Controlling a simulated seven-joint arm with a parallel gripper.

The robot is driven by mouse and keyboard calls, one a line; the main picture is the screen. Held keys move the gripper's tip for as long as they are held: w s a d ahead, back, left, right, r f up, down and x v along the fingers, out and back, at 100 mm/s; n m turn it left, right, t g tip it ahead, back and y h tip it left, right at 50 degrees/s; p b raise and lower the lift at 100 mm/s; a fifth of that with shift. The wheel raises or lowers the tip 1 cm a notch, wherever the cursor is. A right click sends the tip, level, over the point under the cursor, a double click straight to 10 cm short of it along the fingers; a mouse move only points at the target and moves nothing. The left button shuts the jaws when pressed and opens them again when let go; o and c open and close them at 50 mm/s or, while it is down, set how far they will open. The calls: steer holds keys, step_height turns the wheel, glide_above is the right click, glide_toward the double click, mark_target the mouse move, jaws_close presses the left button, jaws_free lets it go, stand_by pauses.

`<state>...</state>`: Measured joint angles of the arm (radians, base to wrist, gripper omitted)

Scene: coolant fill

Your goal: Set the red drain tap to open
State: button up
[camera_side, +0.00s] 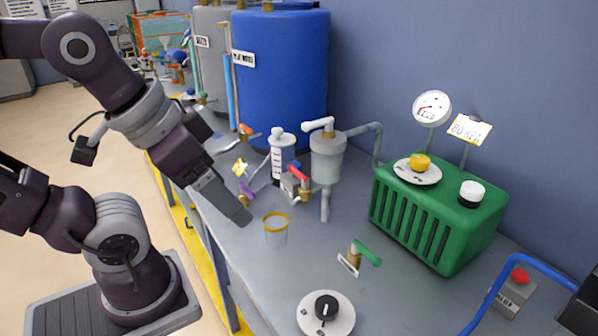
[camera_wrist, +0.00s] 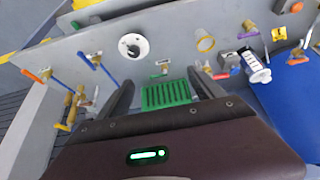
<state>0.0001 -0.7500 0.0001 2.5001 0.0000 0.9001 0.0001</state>
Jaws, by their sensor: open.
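The red drain tap (camera_side: 299,174) has a red lever on a brass body. In the side view it sits beside the clear pump cylinder, behind the yellow-rimmed cup (camera_side: 276,229). Its red lever also appears in the wrist view (camera_wrist: 221,76), to the right of my right finger. I cannot tell from its angle whether the tap is open or closed. My gripper (camera_side: 242,216) is above the bench near its front edge, left of the cup and apart from the tap. In the wrist view my gripper (camera_wrist: 162,78) has its fingers spread with nothing held between them.
A white bottle (camera_side: 282,152) and the pump cylinder (camera_side: 327,160) stand close to the tap. A green-handled tap (camera_side: 366,252), a round dial (camera_side: 326,315) and a green box (camera_side: 438,215) lie to the right. A blue tank (camera_side: 281,75) stands behind. Bare bench lies around the cup.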

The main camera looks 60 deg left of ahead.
steer(key=shift+c, duration=0.3)
steer(key=shift+r, duration=0.2)
steer(key=c, duration=0.3)
step_height(320, 180, up, 5)
steer(key=shift+r, duration=0.15)
steer(key=c, duration=0.5)
steer(key=m+g, duration=0.3)
steer(key=m, duration=1.5)
glide_above(291, 167)
steer(key=s, duration=0.1)
steer(key=f, duration=0.1)
steer(key=s+x, duration=0.1)
steer(key=x, duration=0.5)
steer(key=s+x, duration=0.1)
steer(key=x, duration=0.6)
steer(key=s+x, duration=0.1)
steer(key=x, duration=0.5)
steer(key=shift+s+f, duration=0.15)
steer(key=shift+f, duration=0.4)
